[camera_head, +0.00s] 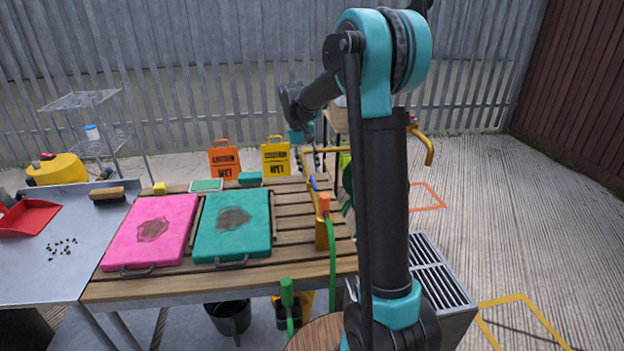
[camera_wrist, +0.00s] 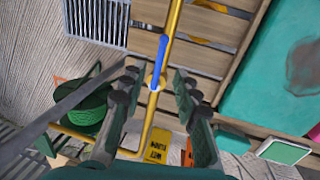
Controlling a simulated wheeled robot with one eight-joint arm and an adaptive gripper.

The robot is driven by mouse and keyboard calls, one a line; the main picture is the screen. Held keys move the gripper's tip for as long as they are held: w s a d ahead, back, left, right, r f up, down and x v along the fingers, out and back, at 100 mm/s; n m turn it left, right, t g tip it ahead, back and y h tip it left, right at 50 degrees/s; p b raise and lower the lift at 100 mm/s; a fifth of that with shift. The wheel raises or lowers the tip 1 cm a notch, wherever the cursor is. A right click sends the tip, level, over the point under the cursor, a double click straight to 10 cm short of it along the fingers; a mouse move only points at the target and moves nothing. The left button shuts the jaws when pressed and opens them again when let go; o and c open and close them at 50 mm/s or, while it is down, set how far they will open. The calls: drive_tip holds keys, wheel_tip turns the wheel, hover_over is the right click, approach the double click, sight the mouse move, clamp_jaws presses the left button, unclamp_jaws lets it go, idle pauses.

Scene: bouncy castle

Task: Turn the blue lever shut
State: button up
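The blue lever (camera_wrist: 161,58) sits on a yellow pipe (camera_wrist: 176,18) in the wrist view, lying roughly along it, with a pale round pivot at its lower end. In the head view the lever (camera_head: 313,184) is a small blue piece near the table's right edge, above an orange fitting (camera_head: 324,203). My gripper (camera_wrist: 160,80) is open, with one finger on each side of the pipe and the pivot end of the lever. I see gaps between the fingers and the lever. In the head view my gripper (camera_head: 312,157) is small and partly hidden behind my arm.
Pink (camera_head: 150,232) and teal (camera_head: 233,225) pads lie on the slatted table (camera_head: 190,286). A green hose (camera_head: 332,262) hangs from the fitting. A yellow pipe arm (camera_head: 428,150) shows behind my arm. Orange (camera_head: 224,158) and yellow (camera_head: 275,157) signs stand behind the table.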

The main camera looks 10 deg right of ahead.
sight(313, 183)
drive_tip(key=shift+d+f, duration=0.2)
drive_tip(key=shift+f, duration=0.65)
drive_tip(key=shift+d+f, duration=0.15)
drive_tip(key=shift+f, duration=0.7)
drive_tip(key=shift+d+f, duration=0.2)
drive_tip(key=shift+f, duration=0.65)
drive_tip(key=shift+c, duration=0.6)
clamp_jaws()
